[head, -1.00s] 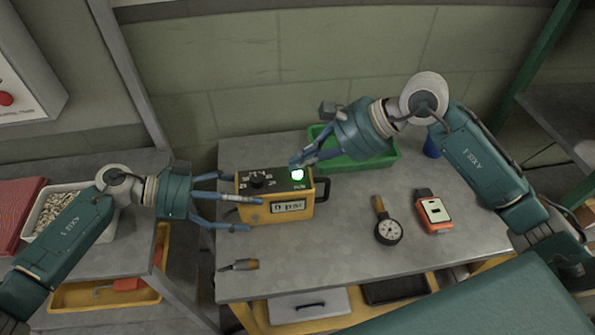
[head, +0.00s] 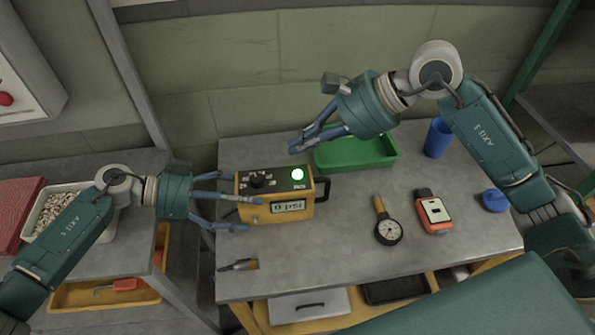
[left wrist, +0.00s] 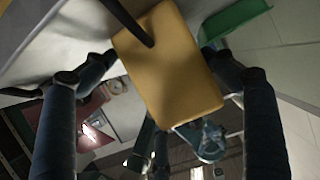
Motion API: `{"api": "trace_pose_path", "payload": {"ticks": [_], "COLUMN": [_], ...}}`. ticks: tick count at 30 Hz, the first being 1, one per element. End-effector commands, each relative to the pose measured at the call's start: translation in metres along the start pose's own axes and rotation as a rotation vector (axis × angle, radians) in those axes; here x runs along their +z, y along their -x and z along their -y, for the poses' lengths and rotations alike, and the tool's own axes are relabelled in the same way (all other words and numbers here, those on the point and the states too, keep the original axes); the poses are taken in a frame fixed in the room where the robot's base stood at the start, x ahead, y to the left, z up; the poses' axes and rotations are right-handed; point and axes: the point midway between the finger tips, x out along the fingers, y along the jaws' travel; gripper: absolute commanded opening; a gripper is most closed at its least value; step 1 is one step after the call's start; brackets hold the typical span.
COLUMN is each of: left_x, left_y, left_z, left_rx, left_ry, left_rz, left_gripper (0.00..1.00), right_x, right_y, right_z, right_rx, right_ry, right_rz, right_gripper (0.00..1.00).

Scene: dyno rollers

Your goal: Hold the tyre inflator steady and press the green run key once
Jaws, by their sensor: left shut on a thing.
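The yellow tyre inflator (head: 272,211) stands on the grey workbench, with a dark top panel, a dial, a small display and a black handle. Its green run key (head: 298,174) glows brightly at the top right. My left gripper (head: 240,208) is shut on the inflator's left end. In the left wrist view the inflator's yellow side (left wrist: 165,65) fills the space between the fingers. My right gripper (head: 298,146) is above and behind the key, clear of it, its fingertips drawn together with nothing seen between them.
A green tray (head: 358,154) lies behind the inflator. A round gauge (head: 388,231), an orange device (head: 434,213), a blue cup (head: 438,138) and a blue round item (head: 494,200) are to the right. A small tool (head: 240,265) lies near the front edge.

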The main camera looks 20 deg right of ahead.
Motion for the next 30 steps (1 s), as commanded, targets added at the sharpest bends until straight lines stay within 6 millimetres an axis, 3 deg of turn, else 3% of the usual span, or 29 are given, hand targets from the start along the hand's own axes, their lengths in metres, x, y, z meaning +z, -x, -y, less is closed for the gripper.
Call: {"api": "trace_pose_path", "payload": {"ticks": [9, 10, 12, 23, 30], "left_x": [0.0, 0.0, 0.0, 0.0, 0.001], "left_y": [0.0, 0.0, 0.0, 0.003, 0.041], "left_z": [-0.001, -0.001, -0.001, 0.0, 0.001], "left_rx": [0.001, 0.001, 0.001, -0.001, -0.004], "left_ry": [0.001, 0.001, 0.001, 0.001, 0.002], "left_rz": [0.0, 0.0, 0.0, 0.001, 0.003], "left_gripper": [0.27, 0.86, 1.0, 1.0, 1.0], "right_x": [0.0, 0.0, 0.0, 0.0, 0.0], "right_y": [0.0, 0.0, 0.0, 0.0, 0.0], "right_z": [0.0, 0.0, 0.0, 0.0, 0.0], "right_rx": [0.0, 0.0, 0.0, 0.0, 0.0], "right_ry": [0.0, 0.0, 0.0, 0.0, 0.0], "right_rz": [0.0, 0.0, 0.0, 0.001, 0.0], "right_gripper": [0.0, 0.0, 0.0, 0.0, 0.0]}}
